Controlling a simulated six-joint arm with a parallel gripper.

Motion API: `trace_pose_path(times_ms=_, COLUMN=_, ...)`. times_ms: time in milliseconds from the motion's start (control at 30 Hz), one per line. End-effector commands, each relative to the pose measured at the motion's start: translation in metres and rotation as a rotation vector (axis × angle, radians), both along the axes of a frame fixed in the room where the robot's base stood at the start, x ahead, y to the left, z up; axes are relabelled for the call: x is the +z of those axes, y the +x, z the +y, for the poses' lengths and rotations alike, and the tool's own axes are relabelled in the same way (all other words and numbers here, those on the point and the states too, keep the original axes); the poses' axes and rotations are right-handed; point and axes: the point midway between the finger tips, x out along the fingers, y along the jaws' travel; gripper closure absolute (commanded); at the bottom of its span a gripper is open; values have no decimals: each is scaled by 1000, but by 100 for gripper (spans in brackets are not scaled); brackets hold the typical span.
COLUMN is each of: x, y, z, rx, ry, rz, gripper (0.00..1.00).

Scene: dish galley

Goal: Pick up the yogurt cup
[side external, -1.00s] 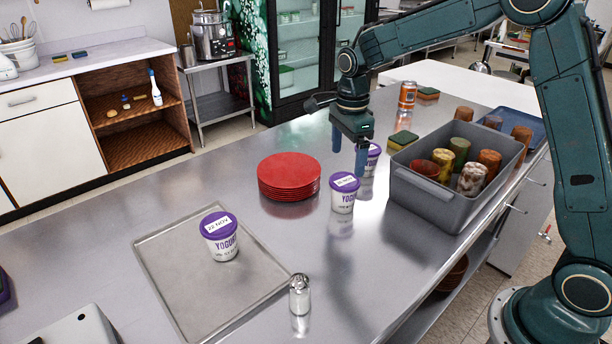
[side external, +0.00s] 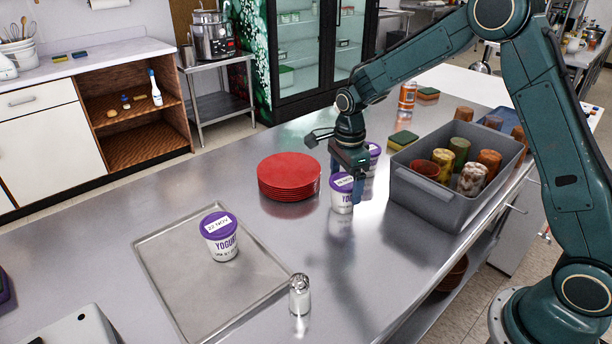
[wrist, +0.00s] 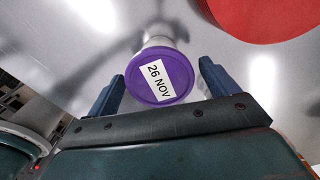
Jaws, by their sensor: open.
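A white yogurt cup (side external: 341,201) with a purple lid stands upright on the steel counter, right of the red plates. Its lid (wrist: 160,77), labelled 26 NOV, shows in the wrist view between the two blue fingers. My gripper (side external: 346,190) is open and low at this cup; it also shows in the wrist view (wrist: 163,88). I cannot tell whether a finger touches the cup. A second yogurt cup (side external: 372,158) stands just behind, partly hidden by my gripper. A third yogurt cup (side external: 220,240), labelled 22 NOV, stands on the metal tray (side external: 165,290).
A stack of red plates (side external: 289,180) is close on the left. A grey bin (side external: 425,200) with several cups stands on the right. A sponge (side external: 402,140) and an orange can (side external: 407,97) are behind. A metal shaker (side external: 299,296) stands in front.

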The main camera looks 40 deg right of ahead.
Motion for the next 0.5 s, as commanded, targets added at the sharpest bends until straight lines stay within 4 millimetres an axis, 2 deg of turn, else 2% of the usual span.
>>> trace_pose_path(times_ms=200, x=-20, y=0, z=0, rx=1, ry=-1, rz=1, gripper=13)
trace_pose_path(times_ms=500, x=-22, y=0, z=0, rx=1, ry=-1, rz=1, gripper=13)
